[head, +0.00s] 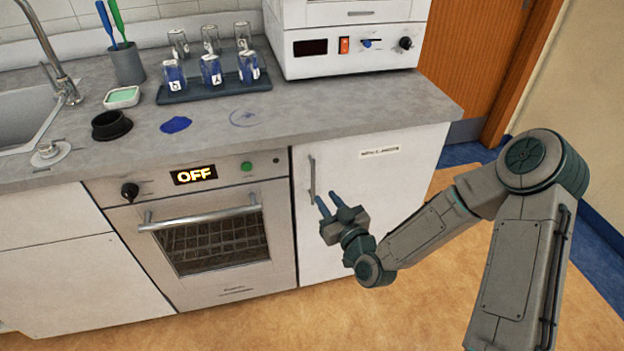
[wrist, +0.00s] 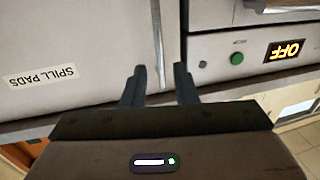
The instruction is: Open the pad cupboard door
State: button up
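The pad cupboard door (head: 365,210) is white and shut, at the right end of the counter. Its upright metal handle (head: 311,180) is near the door's left edge. In the wrist view, which is upside down, the door (wrist: 70,40) bears a "SPILL PADS" label (wrist: 41,76). My gripper (head: 328,202) is open and empty, close in front of the door by the handle's lower end. In the wrist view the handle (wrist: 158,45) lines up with the gap between my fingertips (wrist: 158,76). I cannot tell whether the fingers reach around it.
An oven (head: 205,240) with a bar handle and an "OFF" display stands left of the cupboard. The grey counter (head: 300,120) above holds a tray (head: 214,90) of glassware and a white device (head: 350,50). Open floor (head: 420,310) lies in front and to the right.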

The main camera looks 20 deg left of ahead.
aim_at(313, 181)
jog(key=x, duration=0.9)
jog(key=shift+c, duration=0.4)
